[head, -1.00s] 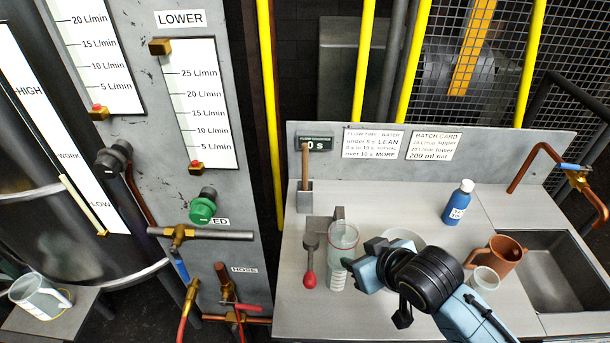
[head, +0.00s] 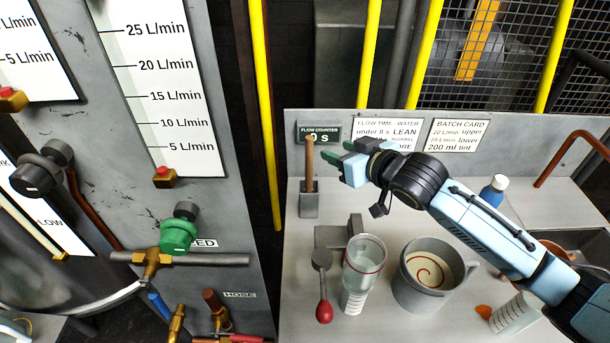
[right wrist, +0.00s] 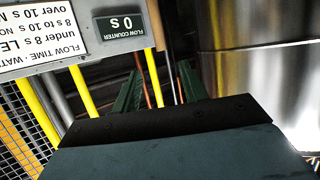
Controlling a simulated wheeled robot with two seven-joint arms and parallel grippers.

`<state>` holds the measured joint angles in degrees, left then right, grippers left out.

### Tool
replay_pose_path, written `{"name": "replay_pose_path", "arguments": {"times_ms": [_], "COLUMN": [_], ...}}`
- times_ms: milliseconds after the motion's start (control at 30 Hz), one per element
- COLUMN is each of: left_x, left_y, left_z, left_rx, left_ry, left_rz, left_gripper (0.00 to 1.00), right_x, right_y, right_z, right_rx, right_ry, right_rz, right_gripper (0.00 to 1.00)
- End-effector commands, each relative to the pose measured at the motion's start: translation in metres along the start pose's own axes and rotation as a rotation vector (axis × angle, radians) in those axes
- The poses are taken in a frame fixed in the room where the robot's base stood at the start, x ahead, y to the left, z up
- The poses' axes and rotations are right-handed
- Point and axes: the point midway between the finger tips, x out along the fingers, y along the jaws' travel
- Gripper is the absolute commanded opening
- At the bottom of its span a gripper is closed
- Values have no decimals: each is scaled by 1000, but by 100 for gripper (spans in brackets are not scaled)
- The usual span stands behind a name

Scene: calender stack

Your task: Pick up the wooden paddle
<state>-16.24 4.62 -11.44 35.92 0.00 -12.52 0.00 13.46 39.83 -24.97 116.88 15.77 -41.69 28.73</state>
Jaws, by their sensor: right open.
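The wooden paddle (head: 309,158) shows as an upright brown wooden handle standing in a small grey holder (head: 309,205) at the back left of the bench in the head view. Its lower end is hidden in the holder. My right gripper (head: 348,155) is open and empty, just right of the handle in the head view, its fingers pointing left towards it. The two green fingers also show apart in the right wrist view (right wrist: 160,85), with thin brown upright shapes beyond that I cannot clearly identify. My left gripper is not in view.
A blue bottle (head: 492,193) and a sink are farther right. The backboard (head: 470,175) with signs rises behind.

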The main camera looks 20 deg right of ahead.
Motion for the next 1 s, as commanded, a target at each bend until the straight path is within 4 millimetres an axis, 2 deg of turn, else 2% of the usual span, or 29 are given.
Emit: {"name": "replay_pose_path", "arguments": {"times_ms": [33, 133, 267, 600, 867, 1000], "left_x": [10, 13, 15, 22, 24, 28], "left_y": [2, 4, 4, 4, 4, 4], "left_z": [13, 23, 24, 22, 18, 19], "left_rx": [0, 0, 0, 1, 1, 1], "left_ry": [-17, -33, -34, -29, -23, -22], "left_rz": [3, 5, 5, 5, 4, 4], "left_gripper": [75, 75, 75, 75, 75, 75], "right_x": [4, 6, 19, 76, 92, 111], "right_y": [0, 0, 0, 0, -1, -4], "right_z": [9, 13, 12, 12, 13, 16], "right_rx": [0, 0, 1, 0, 0, 0], "right_ry": [1, 1, 4, 2, 1, 2], "right_rz": [0, 0, 1, 1, 0, 0], "right_gripper": [43, 43, 43, 43, 43, 43]}}
